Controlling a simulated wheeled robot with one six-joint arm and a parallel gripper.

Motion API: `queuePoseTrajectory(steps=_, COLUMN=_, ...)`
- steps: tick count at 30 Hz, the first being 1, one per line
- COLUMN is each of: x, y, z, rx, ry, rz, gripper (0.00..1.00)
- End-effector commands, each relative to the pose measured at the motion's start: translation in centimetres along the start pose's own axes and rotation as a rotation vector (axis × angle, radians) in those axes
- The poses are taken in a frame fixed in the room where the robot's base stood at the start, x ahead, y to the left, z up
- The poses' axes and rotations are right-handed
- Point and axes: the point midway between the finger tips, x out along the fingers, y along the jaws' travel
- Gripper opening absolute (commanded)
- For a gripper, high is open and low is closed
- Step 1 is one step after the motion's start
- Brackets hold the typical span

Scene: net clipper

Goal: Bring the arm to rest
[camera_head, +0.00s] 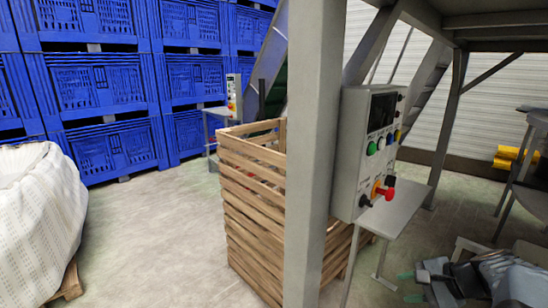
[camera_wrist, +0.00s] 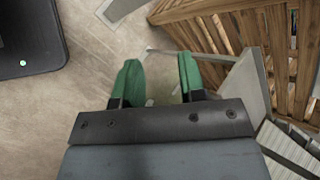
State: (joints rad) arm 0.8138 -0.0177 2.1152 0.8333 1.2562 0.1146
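My gripper (camera_head: 410,287) shows at the lower right of the head view, low over the floor, with my grey and dark arm behind it. Its two green fingers also show in the wrist view (camera_wrist: 159,80). They stand apart with a clear gap, and nothing is held between them. Bare floor and part of a grey metal frame are seen beyond the fingertips. My arm is cut off by the right and bottom edges of the head view, so its full pose is hidden.
A slatted wooden crate (camera_head: 255,215) stands behind a grey post (camera_head: 315,150). A control box (camera_head: 367,150) with a red knob is mounted on the post, above a small grey shelf (camera_head: 395,215). Blue crates (camera_head: 110,148) are stacked behind. A white sack (camera_head: 40,220) sits left. Floor (camera_head: 150,235) between is clear.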

Motion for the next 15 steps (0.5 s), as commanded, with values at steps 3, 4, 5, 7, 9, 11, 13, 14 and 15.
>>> queuePoseTrajectory(steps=3, x=0.0, y=1.4, z=5.5, rx=-0.357, ry=0.094, rz=0.326, gripper=0.37)
queuePoseTrajectory(steps=4, x=-0.2, y=1.7, z=6.6, rx=-0.459, ry=0.115, rz=0.397, gripper=0.37)
queuePoseTrajectory(steps=5, x=-0.4, y=1.8, z=7.7, rx=-0.564, ry=0.134, rz=0.460, gripper=0.37)
queuePoseTrajectory(steps=7, x=-1.1, y=1.8, z=9.9, rx=-0.791, ry=0.171, rz=0.573, gripper=0.37)
queuePoseTrajectory(steps=9, x=-1.6, y=1.4, z=12.0, rx=-0.977, ry=0.193, rz=0.640, gripper=0.37)
queuePoseTrajectory(steps=11, x=-1.9, y=0.9, z=13.7, rx=-1.095, ry=0.201, rz=0.668, gripper=0.37)
queuePoseTrajectory(steps=13, x=-2.2, y=0.5, z=15.6, rx=-1.193, ry=0.197, rz=0.676, gripper=0.37)
queuePoseTrajectory(steps=14, x=-2.3, y=0.2, z=16.3, rx=-1.224, ry=0.193, rz=0.673, gripper=0.37)
queuePoseTrajectory(steps=15, x=-2.3, y=-0.1, z=17.2, rx=-1.256, ry=0.189, rz=0.662, gripper=0.37)
